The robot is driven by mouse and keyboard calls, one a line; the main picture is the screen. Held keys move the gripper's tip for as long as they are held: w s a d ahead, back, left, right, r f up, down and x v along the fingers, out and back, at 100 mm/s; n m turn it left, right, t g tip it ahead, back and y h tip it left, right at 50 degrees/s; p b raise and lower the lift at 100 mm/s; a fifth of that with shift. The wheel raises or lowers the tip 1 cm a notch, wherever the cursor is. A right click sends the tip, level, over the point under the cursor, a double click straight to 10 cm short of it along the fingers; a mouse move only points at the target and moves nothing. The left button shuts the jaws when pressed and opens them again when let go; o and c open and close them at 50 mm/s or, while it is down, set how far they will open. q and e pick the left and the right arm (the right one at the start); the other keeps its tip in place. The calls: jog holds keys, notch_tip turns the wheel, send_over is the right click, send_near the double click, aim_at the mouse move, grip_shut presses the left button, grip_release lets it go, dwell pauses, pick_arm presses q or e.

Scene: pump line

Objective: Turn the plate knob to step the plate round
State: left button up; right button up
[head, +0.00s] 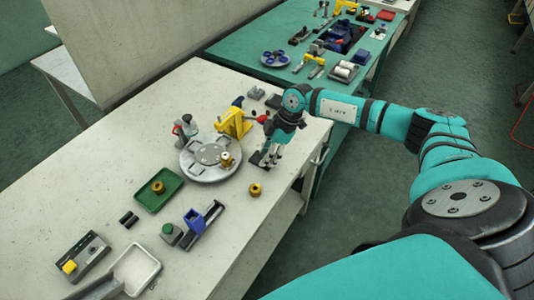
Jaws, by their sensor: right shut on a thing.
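The round grey plate (205,170) lies on the white bench. A brass piece with a white top (227,159) stands near its right edge. My right gripper (268,160) points down just right of the plate, over a small dark base (256,159). It is shut on what appears to be the plate knob on that base; the fingers hide most of the knob. My left gripper is not in view.
A green tray (159,190) with a brass part, a loose brass ring (255,190) and a blue holder (196,219) lie nearer.

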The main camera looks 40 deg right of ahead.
jog(key=n, duration=0.2)
jog(key=n+g, duration=0.1)
jog(key=shift+w+n+y, duration=0.2)
jog(key=shift+n+y, duration=0.1)
jog(key=shift+n, duration=0.1)
jog(key=n+g+b, duration=0.1)
jog(key=n+g, duration=0.1)
jog(key=n, duration=0.2)
jog(key=shift+n+b, duration=0.3)
jog(key=shift+b, duration=0.1)
jog(key=n+g+b, duration=0.1)
jog(key=n, duration=0.1)
jog(key=n+h+b, duration=0.1)
jog(key=n, duration=0.2)
jog(key=shift+w+g+h, duration=0.15)
jog(key=shift+g+h, duration=0.15)
jog(key=shift+g, duration=0.1)
jog(key=shift+a+r+n+g+h+b, duration=0.1)
jog(key=shift+n+g+h+b, duration=0.25)
jog(key=shift+n, duration=0.7)
jog(key=shift+n+g+h+b, duration=0.1)
jog(key=shift+n+h+b, duration=0.3)
jog(key=shift+n, duration=0.65)
